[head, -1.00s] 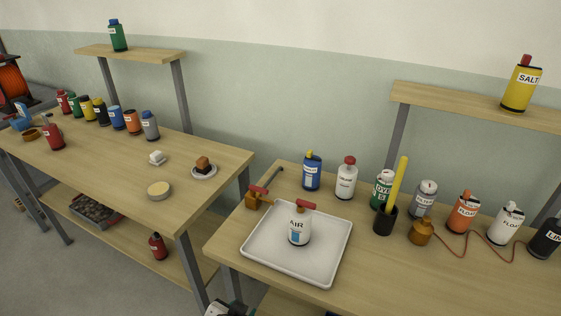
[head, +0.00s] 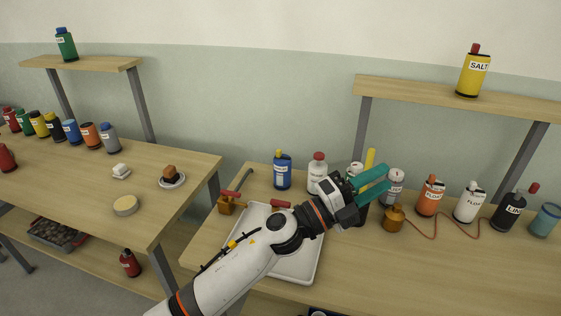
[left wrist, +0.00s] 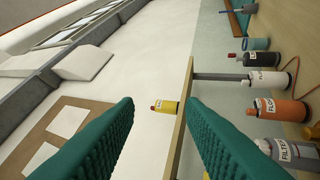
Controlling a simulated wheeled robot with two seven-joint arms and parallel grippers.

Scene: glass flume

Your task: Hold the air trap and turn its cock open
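The air trap, a white bottle labelled AIR in the earlier view, is now mostly hidden behind my left arm in the head view. Its red cock handle (head: 280,203) still shows just above the arm, over the white tray (head: 258,216). My left gripper (head: 387,177) has teal fingers spread apart with nothing between them. It hangs above the bench, right of the tray and in front of the dark cup with the yellow stick. In the left wrist view the same open gripper (left wrist: 160,108) faces the wall and shelf. My right gripper is not in view.
A brass valve with a red handle (head: 226,204) stands left of the tray. Blue (head: 283,172) and white (head: 317,176) bottles stand behind it. A brass pot (head: 393,220), orange (head: 430,197) and white FLUX-like (head: 468,204) bottles stand right. The front right bench is clear.

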